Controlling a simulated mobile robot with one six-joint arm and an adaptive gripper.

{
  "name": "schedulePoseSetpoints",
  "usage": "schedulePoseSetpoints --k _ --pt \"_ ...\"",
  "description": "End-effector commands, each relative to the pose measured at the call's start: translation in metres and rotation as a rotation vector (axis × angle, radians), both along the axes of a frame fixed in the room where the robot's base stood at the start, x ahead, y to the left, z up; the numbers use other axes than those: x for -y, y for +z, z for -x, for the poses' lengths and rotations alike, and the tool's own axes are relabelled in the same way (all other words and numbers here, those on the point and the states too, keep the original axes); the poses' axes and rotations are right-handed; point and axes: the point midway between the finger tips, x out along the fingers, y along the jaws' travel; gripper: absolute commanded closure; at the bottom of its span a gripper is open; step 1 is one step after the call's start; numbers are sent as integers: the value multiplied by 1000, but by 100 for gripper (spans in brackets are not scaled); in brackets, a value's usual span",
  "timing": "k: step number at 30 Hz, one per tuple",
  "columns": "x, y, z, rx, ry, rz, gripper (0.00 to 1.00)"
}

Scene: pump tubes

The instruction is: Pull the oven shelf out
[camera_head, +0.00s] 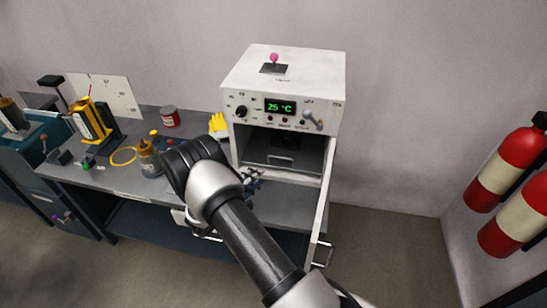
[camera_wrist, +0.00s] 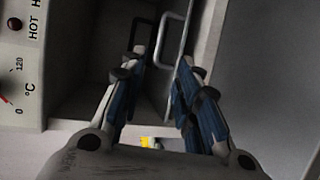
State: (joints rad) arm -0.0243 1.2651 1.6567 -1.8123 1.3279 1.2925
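The white oven (camera_head: 285,80) stands on the bench with its door (camera_head: 324,195) open to the right. The grey oven shelf (camera_head: 290,152) lies inside, with a U-shaped metal handle (camera_head: 281,164) at its front. In the wrist view the handle (camera_wrist: 162,42) shows just beyond my fingertips, roughly between them, and I see no clear contact. My gripper (camera_head: 252,178) is near the lower left of the oven opening, partly hidden by my own wrist. In the wrist view my gripper (camera_wrist: 164,62) is open and its blue-padded fingers hold nothing.
The open door stands close on the right of my arm. On the bench at left are a yellow device (camera_head: 95,120), a red jar (camera_head: 169,117), a brown bottle (camera_head: 150,160) and yellow gloves (camera_head: 218,125). Fire extinguishers (camera_head: 508,170) hang at far right. The floor between is clear.

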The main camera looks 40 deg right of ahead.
Motion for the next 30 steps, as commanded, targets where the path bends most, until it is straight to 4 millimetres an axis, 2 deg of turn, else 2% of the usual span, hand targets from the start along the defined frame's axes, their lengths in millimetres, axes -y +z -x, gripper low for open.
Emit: schedulePoseSetpoints --k 5,21,25,30 --pt "25 -6 -7 0 -5 -1 70" --pt "132 -27 -40 -1 -5 0 70" --pt "148 -30 -46 0 -4 -1 70" --pt "158 -31 -49 -2 -2 -1 70"
